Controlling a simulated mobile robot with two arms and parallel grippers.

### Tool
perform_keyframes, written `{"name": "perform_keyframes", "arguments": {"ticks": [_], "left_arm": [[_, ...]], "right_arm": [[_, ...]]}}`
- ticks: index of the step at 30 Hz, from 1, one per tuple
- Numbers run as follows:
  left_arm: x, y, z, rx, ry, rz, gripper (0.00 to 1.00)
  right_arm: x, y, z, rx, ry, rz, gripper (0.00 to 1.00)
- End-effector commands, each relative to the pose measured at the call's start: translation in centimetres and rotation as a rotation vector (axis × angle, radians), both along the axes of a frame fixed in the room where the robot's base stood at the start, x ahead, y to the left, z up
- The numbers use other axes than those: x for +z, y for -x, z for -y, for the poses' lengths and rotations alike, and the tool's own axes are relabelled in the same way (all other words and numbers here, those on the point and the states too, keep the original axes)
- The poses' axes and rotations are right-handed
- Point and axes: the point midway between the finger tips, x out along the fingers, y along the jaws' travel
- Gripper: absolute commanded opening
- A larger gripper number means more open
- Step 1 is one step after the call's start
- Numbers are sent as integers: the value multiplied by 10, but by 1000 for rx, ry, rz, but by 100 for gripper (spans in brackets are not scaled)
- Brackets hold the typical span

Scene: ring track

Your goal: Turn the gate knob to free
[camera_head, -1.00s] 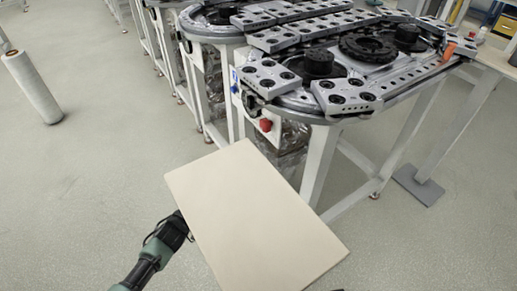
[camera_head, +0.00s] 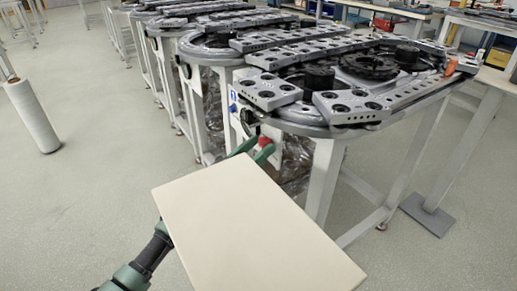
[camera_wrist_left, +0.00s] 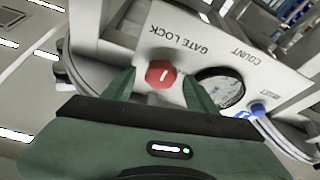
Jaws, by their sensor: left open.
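The gate knob (camera_head: 265,143) is a red knob on the white panel at the near end of the ring track table. In the left wrist view the red knob (camera_wrist_left: 160,74) has a short white mark on its face, and the upside-down words GATE LOCK stand by it. My left gripper (camera_head: 254,150) is at the panel with its green fingers apart. In the wrist view the left gripper (camera_wrist_left: 159,76) has one finger on each side of the knob. I cannot tell whether either finger touches it. The middle of my left arm is hidden in the head view.
A round gauge (camera_wrist_left: 220,90) marked COUNT and a blue button (camera_wrist_left: 251,111) sit beside the knob on the same panel. The ring track (camera_head: 345,109) lies on top of the table. A white roll (camera_head: 33,116) stands at the left. The floor between is clear.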

Motion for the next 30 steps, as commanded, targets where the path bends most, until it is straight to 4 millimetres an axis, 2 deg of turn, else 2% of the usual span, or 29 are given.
{"name": "perform_keyframes", "arguments": {"ticks": [9,10,16,30], "left_arm": [[2,-3,3,1,-1,0,57],[2,-3,3,1,-1,0,55],[2,-3,3,1,-1,0,0],[0,-4,3,2,-61,90,0]], "right_arm": [[-1,0,0,0,0,0,36],[-1,0,0,0,0,0,36],[-1,0,0,0,0,0,36],[-7,0,0,0,0,0,36]]}}
